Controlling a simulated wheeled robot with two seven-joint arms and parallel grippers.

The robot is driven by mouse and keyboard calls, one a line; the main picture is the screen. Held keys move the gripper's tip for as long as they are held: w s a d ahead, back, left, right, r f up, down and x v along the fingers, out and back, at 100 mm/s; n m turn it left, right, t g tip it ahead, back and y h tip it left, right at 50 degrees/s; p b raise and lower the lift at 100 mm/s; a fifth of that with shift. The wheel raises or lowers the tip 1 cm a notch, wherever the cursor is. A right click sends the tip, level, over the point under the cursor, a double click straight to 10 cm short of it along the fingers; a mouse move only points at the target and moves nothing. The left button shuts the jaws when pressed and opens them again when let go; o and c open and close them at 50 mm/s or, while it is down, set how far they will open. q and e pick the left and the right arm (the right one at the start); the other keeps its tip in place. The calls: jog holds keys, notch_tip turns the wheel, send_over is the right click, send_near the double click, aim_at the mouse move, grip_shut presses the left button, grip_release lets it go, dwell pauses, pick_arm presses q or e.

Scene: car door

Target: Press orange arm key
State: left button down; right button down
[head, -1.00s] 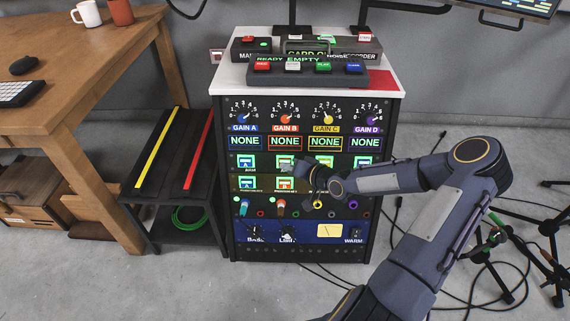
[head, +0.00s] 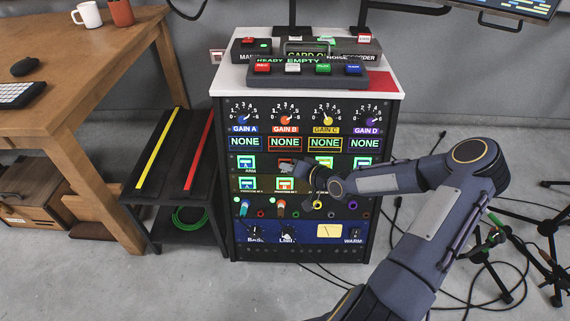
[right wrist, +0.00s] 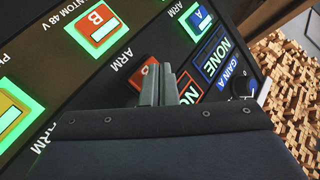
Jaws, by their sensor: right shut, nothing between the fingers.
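The orange arm key (head: 285,161) sits in the upper key row of the rack front, under the GAIN B column. My right gripper (head: 290,168) is shut and empty, with its fingertips at this key and covering part of it. In the right wrist view the orange arm key (right wrist: 144,77) is partly hidden behind the fingers (right wrist: 165,76); its visible part shows no green glow. I cannot tell for sure whether the tips touch it. The blue arm key (right wrist: 199,17) and the orange phantom key (right wrist: 102,29) have green-lit borders. My left gripper is not in view.
The orange NONE display (head: 285,143) and the gain knobs (head: 285,119) are above the key. Coloured plugs (head: 281,208) stick out below. A control box (head: 307,74) stands on the rack top. A wooden table (head: 90,95) is at left.

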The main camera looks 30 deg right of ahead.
jog(key=s+a+r+p, duration=0.2)
jog(key=s+a, duration=0.1)
jog(key=s, duration=0.2)
dwell(0.7)
dwell(0.3)
jog(key=s+a+r+n+g, duration=0.2)
jog(key=s+a+r, duration=0.3)
jog(key=s, duration=0.4)
jog(key=s+a+r+n+g, duration=0.1)
jog(key=s+a+r+g, duration=0.15)
jog(key=s+r, duration=0.5)
jog(key=s+a+r+n+g, duration=0.25)
jog(key=s+r, duration=0.25)
jog(key=s, duration=0.4)
notch_tip(320, 180, up, 28)
jog(key=a+p, duration=0.1)
jog(key=p, duration=2.6)
jog(key=shift+s+g+p, duration=0.25)
jog(key=shift+g+p, duration=0.05)
jog(key=shift+p, duration=0.05)
